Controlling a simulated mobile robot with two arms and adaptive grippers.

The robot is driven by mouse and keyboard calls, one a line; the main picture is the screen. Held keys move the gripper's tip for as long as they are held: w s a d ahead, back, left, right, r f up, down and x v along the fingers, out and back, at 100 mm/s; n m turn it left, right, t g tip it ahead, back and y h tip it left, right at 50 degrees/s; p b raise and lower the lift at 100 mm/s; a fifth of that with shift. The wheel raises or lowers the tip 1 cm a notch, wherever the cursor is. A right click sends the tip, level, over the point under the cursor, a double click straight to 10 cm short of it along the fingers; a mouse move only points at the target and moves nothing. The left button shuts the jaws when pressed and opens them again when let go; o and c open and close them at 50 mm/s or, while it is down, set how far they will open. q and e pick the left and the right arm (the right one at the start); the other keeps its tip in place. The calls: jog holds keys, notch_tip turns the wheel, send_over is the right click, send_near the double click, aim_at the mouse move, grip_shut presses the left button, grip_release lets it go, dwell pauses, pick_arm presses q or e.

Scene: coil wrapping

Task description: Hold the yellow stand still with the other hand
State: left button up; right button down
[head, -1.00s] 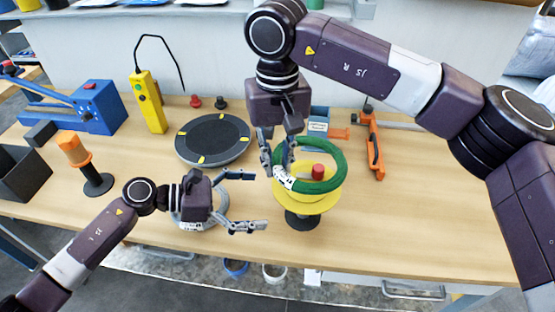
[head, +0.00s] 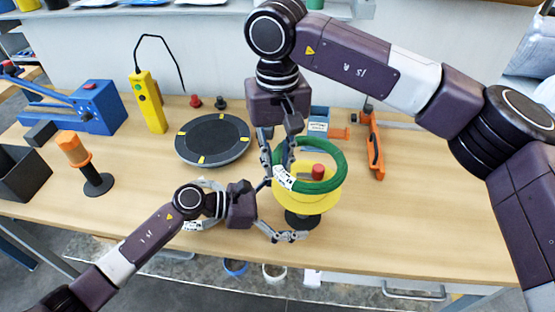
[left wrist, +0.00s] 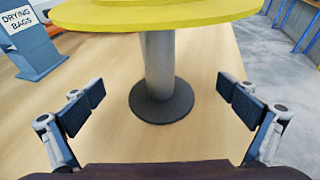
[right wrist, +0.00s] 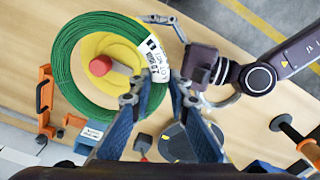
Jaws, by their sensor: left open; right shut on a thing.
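The yellow stand (head: 312,205) has a yellow disc, a red knob (head: 318,171) and a dark round base. In the left wrist view its grey post (left wrist: 158,60) shows under the disc. A green coil (head: 335,160) with a white label is over the disc, its ring around the knob in the right wrist view (right wrist: 68,75). My right gripper (right wrist: 160,98) is shut on the coil's labelled side. My left gripper (head: 279,212) is open, low beside the stand. Its fingers are spread to either side of the post in the left wrist view, with no contact visible.
A grey turntable (head: 213,140) with yellow marks stands left of the stand. A pale coil (head: 192,226) lies partly hidden under my left arm. A blue box (head: 318,121) and an orange tool (head: 375,148) are behind. The table's right side is clear.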

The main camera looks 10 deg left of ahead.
pick_arm(q)
jog(key=shift+w+d+f, duration=0.1)
jog(key=shift+d, duration=0.15)
jog(key=c, duration=2.5)
jog(key=shift+o, duration=0.2)
